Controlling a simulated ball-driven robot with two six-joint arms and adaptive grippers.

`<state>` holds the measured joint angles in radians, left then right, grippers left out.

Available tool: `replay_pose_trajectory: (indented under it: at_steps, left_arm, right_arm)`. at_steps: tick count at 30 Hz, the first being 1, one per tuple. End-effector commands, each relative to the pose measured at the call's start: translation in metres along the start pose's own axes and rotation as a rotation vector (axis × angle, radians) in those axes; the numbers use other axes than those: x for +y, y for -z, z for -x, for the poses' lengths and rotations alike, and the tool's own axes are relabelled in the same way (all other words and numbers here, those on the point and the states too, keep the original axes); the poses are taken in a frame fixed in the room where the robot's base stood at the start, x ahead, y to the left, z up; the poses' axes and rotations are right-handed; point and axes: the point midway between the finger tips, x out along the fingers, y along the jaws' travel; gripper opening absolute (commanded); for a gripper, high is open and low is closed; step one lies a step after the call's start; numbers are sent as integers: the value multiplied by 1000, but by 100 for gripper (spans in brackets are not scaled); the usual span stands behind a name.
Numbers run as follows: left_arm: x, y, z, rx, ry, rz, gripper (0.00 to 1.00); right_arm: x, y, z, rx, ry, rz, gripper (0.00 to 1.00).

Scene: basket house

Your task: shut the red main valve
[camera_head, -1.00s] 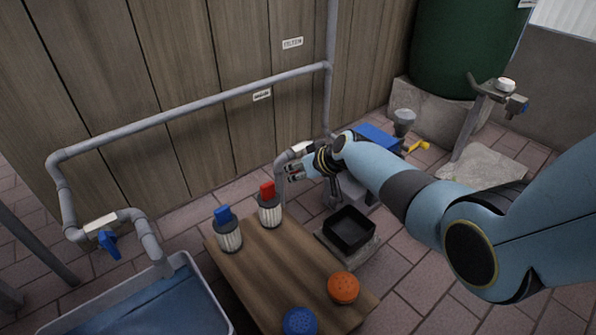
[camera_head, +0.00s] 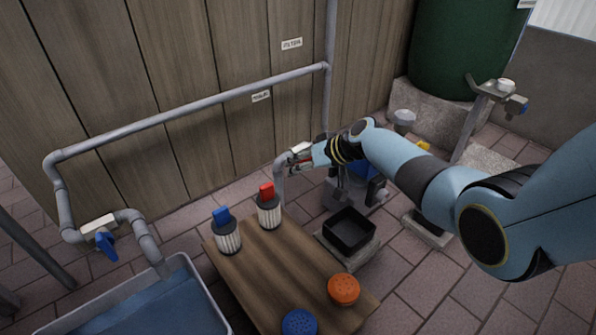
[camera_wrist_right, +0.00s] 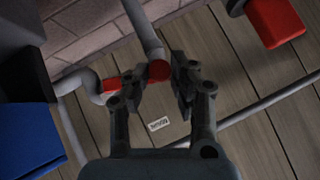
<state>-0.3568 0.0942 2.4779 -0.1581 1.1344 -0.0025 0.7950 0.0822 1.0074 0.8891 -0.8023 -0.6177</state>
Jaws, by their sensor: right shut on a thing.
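The red main valve handle (camera_wrist_right: 159,71) shows in the right wrist view on a grey pipe, between and behind the fingers of my right gripper (camera_wrist_right: 155,88). A second red part of it (camera_wrist_right: 112,85) shows beside the left finger. In the head view my right gripper (camera_head: 303,160) is at the bend of the pipe (camera_head: 281,178) by the wooden wall and hides most of the valve. The gripper is shut on the red handle. My left gripper is not in view.
A low wooden table (camera_head: 275,262) holds a red-topped cartridge (camera_head: 268,210), a blue-topped cartridge (camera_head: 227,238), an orange cap (camera_head: 343,289) and a blue cap (camera_head: 299,323). A black tray (camera_head: 349,231) stands beside it. A blue valve (camera_head: 106,246) hangs over a water basin (camera_head: 150,312).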

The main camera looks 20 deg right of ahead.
Motion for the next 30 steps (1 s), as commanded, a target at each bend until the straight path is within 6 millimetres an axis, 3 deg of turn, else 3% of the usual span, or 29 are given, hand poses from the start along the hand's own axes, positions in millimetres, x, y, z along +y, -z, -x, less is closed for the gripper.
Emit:
replay_pose_trajectory:
  at_steps: [15, 30]
  left_arm:
    - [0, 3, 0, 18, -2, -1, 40]
    - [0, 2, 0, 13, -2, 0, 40]
  right_arm:
    - [4, 14, 15, -23, 216, -221, 0]
    - [5, 16, 17, -27, 252, -255, 0]
